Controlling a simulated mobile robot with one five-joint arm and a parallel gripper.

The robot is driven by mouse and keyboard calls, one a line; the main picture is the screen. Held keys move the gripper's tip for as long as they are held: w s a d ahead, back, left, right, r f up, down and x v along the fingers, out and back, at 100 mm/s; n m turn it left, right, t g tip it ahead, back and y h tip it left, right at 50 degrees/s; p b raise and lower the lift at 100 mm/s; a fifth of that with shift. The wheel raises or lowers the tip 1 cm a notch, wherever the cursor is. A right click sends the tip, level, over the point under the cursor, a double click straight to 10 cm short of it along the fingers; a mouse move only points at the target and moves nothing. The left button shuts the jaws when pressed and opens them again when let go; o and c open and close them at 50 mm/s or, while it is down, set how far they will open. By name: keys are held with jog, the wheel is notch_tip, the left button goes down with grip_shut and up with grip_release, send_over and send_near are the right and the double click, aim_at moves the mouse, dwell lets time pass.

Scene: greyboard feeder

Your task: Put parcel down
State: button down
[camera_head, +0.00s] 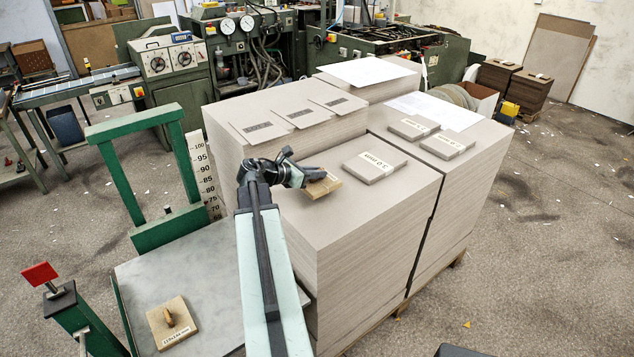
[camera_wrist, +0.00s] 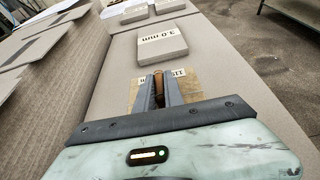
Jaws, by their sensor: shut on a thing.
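My gripper (camera_head: 305,177) is over the near grey board stack (camera_head: 300,217). It is shut on the wooden peg of a tan plate (camera_head: 323,187) with a white label. In the wrist view my gripper (camera_wrist: 158,84) has its two dark fingers on either side of the peg, and the tan plate (camera_wrist: 178,94) is partly hidden beneath them. The plate is at the stack's top; I cannot tell whether it touches. A grey parcel (camera_head: 375,167) labelled 3.0 mm lies just beyond, also in the wrist view (camera_wrist: 162,43). Two more grey parcels (camera_head: 413,129) (camera_head: 448,145) lie farther back.
A similar tan plate with a peg (camera_head: 168,322) lies on the grey table at lower left. A green frame (camera_head: 165,228) and a height scale (camera_head: 203,180) stand left of the stack. Several labelled sheets (camera_head: 300,118) lie on the taller stack behind. The near stack's front top is clear.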

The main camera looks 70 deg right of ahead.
aim_at(314, 181)
jog(key=f+b, duration=0.4)
jog(key=shift+s+d, duration=0.2)
jog(key=shift+r, duration=0.25)
jog(key=shift+f, duration=0.25)
jog(key=c, duration=1.5)
grip_release()
jog(key=shift+r, duration=0.1)
jog(key=shift+o, duration=0.2)
jog(key=shift+r, duration=0.1)
jog(key=shift+w+a+r+p, duration=0.15)
jog(key=shift+r+p, duration=0.1)
jog(key=shift+p, duration=0.2)
jog(key=p+v, duration=0.4)
jog(key=v, duration=0.7)
jog(key=shift+a+r, duration=0.1)
jog(key=shift+a, duration=0.1)
